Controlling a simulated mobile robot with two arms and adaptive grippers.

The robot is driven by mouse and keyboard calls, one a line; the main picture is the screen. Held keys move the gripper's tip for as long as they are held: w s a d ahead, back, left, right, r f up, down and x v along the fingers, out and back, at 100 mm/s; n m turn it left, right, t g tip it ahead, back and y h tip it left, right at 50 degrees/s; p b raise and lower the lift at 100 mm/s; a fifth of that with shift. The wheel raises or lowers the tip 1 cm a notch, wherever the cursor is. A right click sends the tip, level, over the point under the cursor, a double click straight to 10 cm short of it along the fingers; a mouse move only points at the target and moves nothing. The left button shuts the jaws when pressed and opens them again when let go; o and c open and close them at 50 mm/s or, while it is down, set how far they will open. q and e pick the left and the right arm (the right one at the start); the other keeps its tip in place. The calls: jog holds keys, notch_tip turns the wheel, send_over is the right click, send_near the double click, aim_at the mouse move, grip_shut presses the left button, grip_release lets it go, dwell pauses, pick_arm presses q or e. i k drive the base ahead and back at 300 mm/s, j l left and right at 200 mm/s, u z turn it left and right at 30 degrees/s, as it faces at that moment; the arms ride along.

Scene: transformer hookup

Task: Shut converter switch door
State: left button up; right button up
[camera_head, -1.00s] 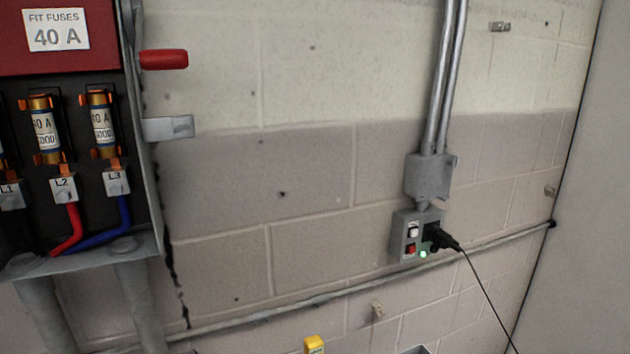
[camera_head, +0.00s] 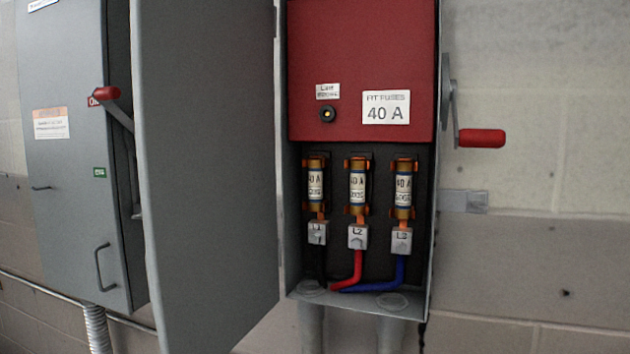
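The converter switch box (camera_head: 430,250) stands open on the wall, right of centre. Its grey door (camera_head: 208,170) is hinged on the left and swung wide out toward me. Inside are a red cover (camera_head: 350,40) with a "40 A" label, several 40 A fuses (camera_head: 357,186) in clips, and terminals marked L1, L2 and L3 with black, red and blue wires. A red-handled lever (camera_head: 481,138) sticks out from the box's right side. Neither of my grippers is in view.
Another grey cabinet (camera_head: 70,150) with a red-knobbed lever (camera_head: 107,93) and a handle (camera_head: 103,268) stands at the left, partly hidden by the open door. The block wall right of the box is bare apart from a small bracket (camera_head: 463,201).

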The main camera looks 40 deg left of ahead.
aim_at(203, 72)
jog(key=k+j, duration=0.1)
jog(key=j, duration=0.35)
jog(key=k+j+u, duration=0.1)
jog(key=j, duration=0.35)
jog(key=k+j+u, duration=0.1)
jog(key=j, duration=0.35)
jog(key=k+j, duration=0.15)
jog(key=j, duration=0.35)
jog(key=k+j, duration=0.1)
jog(key=k+z, duration=0.05)
